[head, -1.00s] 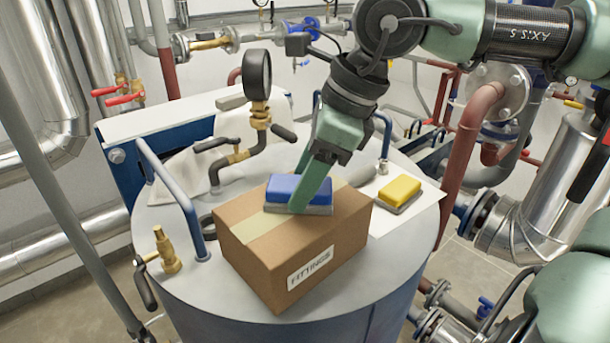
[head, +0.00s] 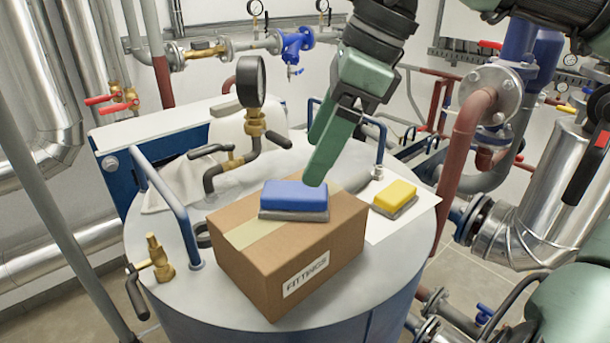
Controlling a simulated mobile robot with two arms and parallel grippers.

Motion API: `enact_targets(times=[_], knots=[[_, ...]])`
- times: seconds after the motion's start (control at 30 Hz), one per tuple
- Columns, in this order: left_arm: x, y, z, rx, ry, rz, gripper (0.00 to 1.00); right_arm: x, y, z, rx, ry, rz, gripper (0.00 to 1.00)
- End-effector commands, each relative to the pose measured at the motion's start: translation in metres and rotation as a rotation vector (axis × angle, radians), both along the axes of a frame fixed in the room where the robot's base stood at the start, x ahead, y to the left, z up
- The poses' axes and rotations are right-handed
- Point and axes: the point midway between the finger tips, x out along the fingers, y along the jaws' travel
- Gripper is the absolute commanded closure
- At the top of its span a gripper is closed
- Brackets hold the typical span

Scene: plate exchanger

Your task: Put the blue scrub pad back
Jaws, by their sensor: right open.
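The blue scrub pad (head: 295,197), with a grey underside, lies flat on top of the cardboard box (head: 250,273) marked FITTINGS. My right gripper (head: 314,160) is open and empty, above and just behind the pad, with its fingers pointing down and apart from the pad. A yellow scrub pad (head: 396,195) with a grey underside lies on a white sheet (head: 425,203) to the right of the box. My left gripper is not in the view.
The box and sheet rest on a round grey tank top (head: 205,290). Blue handles (head: 170,205), a pressure gauge on a bent pipe (head: 251,80) and a brass valve (head: 160,258) stand around it. Red pipe (head: 462,150) rises at the right. Bare tank top shows left of the box.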

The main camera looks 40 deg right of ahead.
Motion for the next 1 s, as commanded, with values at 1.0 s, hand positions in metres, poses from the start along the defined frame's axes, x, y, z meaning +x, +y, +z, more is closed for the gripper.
enact_targets(times=[1.0], knots=[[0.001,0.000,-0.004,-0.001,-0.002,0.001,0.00,-0.014,-0.012,0.044,-0.001,0.001,0.002,0.23]])
